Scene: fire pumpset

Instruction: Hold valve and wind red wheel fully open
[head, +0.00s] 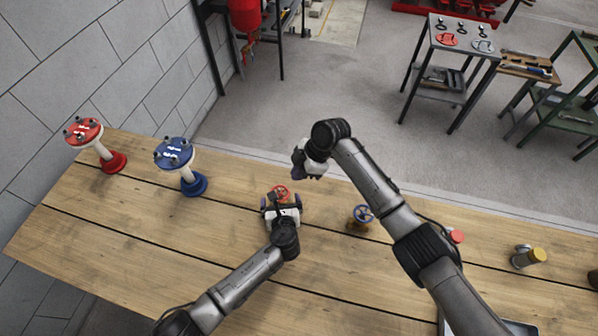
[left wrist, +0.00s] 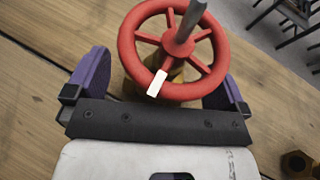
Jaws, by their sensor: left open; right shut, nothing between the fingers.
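The red wheel (head: 281,191) tops a small brass valve (head: 281,199) on the wooden bench. In the left wrist view the red wheel (left wrist: 182,93) has spokes, a white mark near the rim and a grey stem through its hub. My left gripper (head: 281,204) is open, with its purple fingers on either side of the valve below the wheel. The valve body is mostly hidden under the wheel, so I cannot tell whether the fingers touch it. My right gripper (head: 300,163) is shut and empty, raised above and to the right of the wheel.
A blue-wheeled valve (head: 362,214) stands to the right, near my right arm. A red flanged stand (head: 86,132) and a blue one (head: 174,153) are at the left. A yellow-capped cylinder (head: 532,256) is at the right. The bench (head: 130,225) is clear at front left.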

